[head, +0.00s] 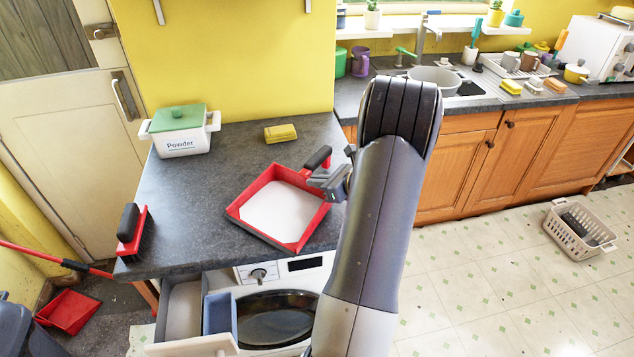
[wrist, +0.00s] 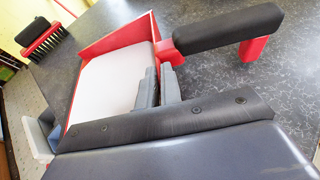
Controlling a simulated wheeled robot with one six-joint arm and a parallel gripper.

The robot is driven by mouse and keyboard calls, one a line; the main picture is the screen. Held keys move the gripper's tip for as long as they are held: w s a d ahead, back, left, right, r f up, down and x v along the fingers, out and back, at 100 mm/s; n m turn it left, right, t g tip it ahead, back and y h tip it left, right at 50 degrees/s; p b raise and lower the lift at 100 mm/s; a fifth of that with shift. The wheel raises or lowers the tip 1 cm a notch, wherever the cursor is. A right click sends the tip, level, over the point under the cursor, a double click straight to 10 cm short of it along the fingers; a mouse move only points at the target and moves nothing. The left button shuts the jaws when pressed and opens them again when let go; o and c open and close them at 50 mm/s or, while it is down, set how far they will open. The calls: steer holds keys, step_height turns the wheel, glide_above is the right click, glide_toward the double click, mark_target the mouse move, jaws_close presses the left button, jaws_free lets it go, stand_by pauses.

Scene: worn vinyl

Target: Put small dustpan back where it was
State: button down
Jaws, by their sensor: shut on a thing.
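The small dustpan (head: 280,207) is red with a white inside and a black handle, and is over the dark counter above the washing machine. It also shows in the wrist view (wrist: 112,80), with its black grip (wrist: 228,27) at upper right. My gripper (head: 322,180) is shut on the dustpan's right side wall, close to the handle. In the wrist view its grey fingertips (wrist: 161,84) meet that wall. I cannot tell whether the pan rests fully on the counter. A red hand brush with a black handle (head: 133,232) stands at the counter's left front edge.
A white powder box (head: 180,140) with a green lid and a yellow sponge (head: 280,133) are at the counter's back. Below, the washing machine (head: 285,300) has an open drawer (head: 185,309). A larger red dustpan (head: 68,312) lies on the floor. The counter's middle left is clear.

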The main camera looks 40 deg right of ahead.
steer(key=shift+f, duration=0.5)
steer(key=c, duration=1.6)
jaws_free()
steer(key=shift+r, duration=0.25)
steer(key=b+v, duration=0.1)
steer(key=v, duration=1.1)
steer(key=shift+f+b, duration=0.15)
steer(key=shift+b, duration=0.2)
steer(key=shift+s, duration=0.1)
